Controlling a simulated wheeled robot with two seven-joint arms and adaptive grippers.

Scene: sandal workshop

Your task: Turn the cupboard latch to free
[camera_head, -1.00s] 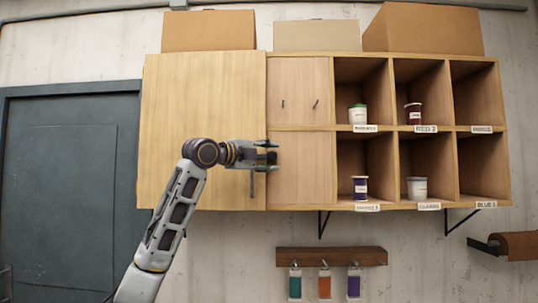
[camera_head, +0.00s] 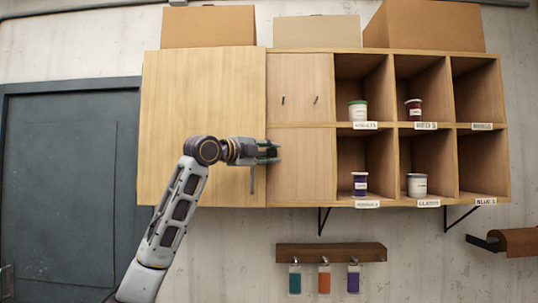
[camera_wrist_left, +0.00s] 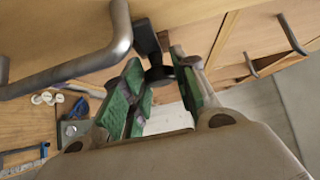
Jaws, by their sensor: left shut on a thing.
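The cupboard (camera_head: 205,100) on the wall has a large plain wooden door at its left, which looks shut. The dark latch (camera_wrist_left: 147,38) is near the door's right edge. In the wrist view its black end reaches down between my green-padded fingers. My left gripper (camera_head: 275,152) is at the latch and shut on it; the fingers also show in the wrist view (camera_wrist_left: 160,85). They hide much of the latch, and I cannot tell its exact angle. A grey bar handle (camera_wrist_left: 75,65) is beside it, partly hidden behind the gripper in the head view. My right gripper is not in view.
Open cubbies to the right hold labelled pots, such as a green-lidded one (camera_head: 357,111). Two small doors with handles (camera_head: 300,100) adjoin the large door. Boxes (camera_head: 208,28) stand on top. A rack (camera_head: 330,253) with coloured tags hangs below. A dark door (camera_head: 65,190) is at left.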

